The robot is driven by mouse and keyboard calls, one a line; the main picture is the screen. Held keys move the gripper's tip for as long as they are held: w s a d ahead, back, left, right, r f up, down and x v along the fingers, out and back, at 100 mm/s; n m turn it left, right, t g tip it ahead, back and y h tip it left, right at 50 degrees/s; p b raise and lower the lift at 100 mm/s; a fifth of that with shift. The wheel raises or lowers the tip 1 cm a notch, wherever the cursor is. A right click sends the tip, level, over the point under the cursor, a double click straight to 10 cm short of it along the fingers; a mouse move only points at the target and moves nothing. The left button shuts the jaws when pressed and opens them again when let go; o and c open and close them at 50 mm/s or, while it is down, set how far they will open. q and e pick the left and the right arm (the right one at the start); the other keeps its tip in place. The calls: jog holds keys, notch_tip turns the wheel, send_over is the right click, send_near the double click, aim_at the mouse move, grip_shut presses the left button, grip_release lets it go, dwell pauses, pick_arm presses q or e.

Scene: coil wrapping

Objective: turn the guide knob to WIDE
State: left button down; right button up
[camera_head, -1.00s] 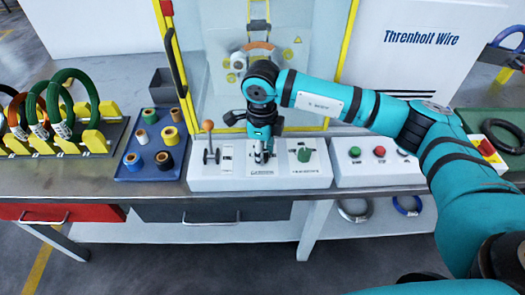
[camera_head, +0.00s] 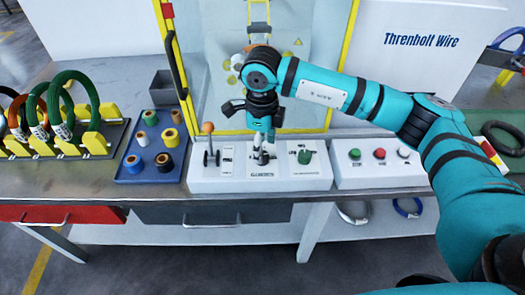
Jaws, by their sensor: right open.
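A white control panel (camera_head: 226,182) stands at the table's front edge, below the yellow-framed enclosure. It carries a lever with an orange ball (camera_head: 208,128) on the left, a dark middle knob (camera_head: 261,159), and a green knob (camera_head: 305,157) on the right. The labels are too blurred to read surely, so I cannot tell the knob's setting. My right gripper (camera_head: 264,149) points down, open, with its fingertips at the middle knob, which they partly hide. I cannot tell whether they touch it. My left gripper is not in view.
A white button box (camera_head: 374,182) with green and red buttons stands to the right. A blue tray (camera_head: 134,178) of small spools and a rack of wire coils (camera_head: 100,146) stand to the left. The yellow-framed enclosure (camera_head: 205,95) is close behind my gripper.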

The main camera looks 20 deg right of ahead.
notch_tip(320, 180, up, 9)
jog(key=shift+s+f, duration=0.1)
jog(key=shift+f, duration=0.05)
dwell(0.5)
